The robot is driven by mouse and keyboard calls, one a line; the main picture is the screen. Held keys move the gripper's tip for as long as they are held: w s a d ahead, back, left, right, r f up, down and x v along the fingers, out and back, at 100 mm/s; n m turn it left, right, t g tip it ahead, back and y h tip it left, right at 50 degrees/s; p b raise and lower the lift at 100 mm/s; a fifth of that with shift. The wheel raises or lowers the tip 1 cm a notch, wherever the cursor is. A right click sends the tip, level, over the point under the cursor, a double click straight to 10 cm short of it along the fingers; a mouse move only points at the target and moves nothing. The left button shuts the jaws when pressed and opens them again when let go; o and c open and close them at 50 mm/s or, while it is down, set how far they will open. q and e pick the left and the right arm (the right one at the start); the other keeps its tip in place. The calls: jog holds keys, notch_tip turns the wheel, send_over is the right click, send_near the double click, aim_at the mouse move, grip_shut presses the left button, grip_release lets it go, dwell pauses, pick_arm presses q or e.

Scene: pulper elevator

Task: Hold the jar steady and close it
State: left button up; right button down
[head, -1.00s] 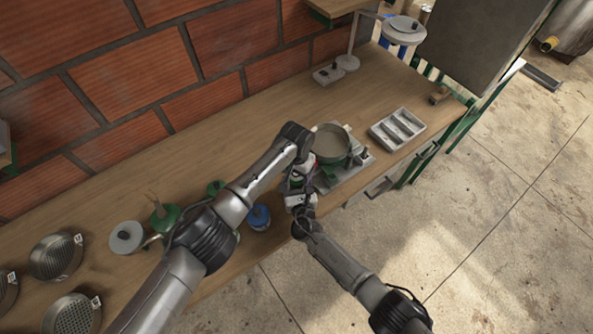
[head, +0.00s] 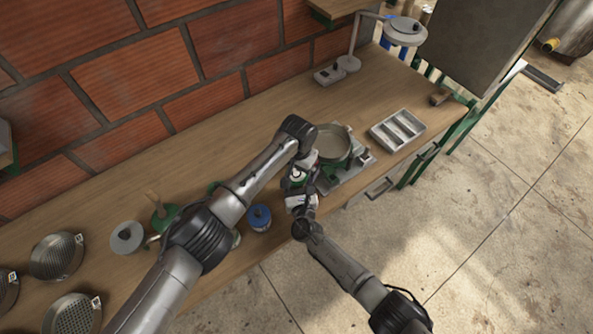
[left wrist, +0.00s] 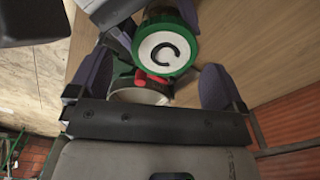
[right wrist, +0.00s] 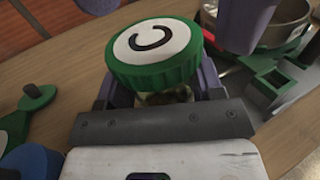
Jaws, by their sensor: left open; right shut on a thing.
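The jar's round green lid with a white top and a black curved mark (right wrist: 155,52) sits on top of the jar (right wrist: 168,97) in the right wrist view. My right gripper (right wrist: 168,88) is shut on the jar body below the lid. The lid also shows in the left wrist view (left wrist: 165,50). My left gripper (left wrist: 155,85) is open, with the lid between or just beyond its spread fingers; contact cannot be told. A small red piece (left wrist: 152,84) shows beside the lid. In the head view both grippers meet over the bench front edge and mostly hide the jar.
A blue-lidded container (head: 259,216) is to the left. Sieves (head: 56,256) lie at the far left. The bench's back middle is clear.

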pick_arm(q)
jog(key=shift+w+a+r, duration=0.1)
jog(key=shift+a+r, duration=0.05)
jog(key=shift+r, duration=0.75)
jog(key=shift+f, duration=0.1)
jog(key=shift+c, duration=0.4)
jog(key=shift+s+f, duration=0.2)
jog(key=shift+s, duration=0.05)
jog(key=d, duration=0.1)
jog(key=d+h, duration=0.1)
jog(key=r, duration=0.1)
jog(key=shift+s+d, duration=0.3)
jog(key=shift+d, duration=0.1)
jog(key=r+n, duration=0.1)
jog(key=n, duration=0.1)
jog(key=w+a+r+n, duration=0.1)
jog(key=n, duration=0.2)
jog(key=shift+w+a+r+n, duration=0.15)
jog(key=shift+a+r+n, duration=0.05)
jog(key=shift+r+n, duration=0.2)
jog(key=n, duration=0.1)
jog(key=a+n, duration=0.1)
jog(key=n, duration=0.1)
jog(key=shift+r+y, duration=0.15)
jog(key=shift+y, duration=0.15)
jog(key=n, duration=0.4)
jog(key=shift+a, duration=0.25)
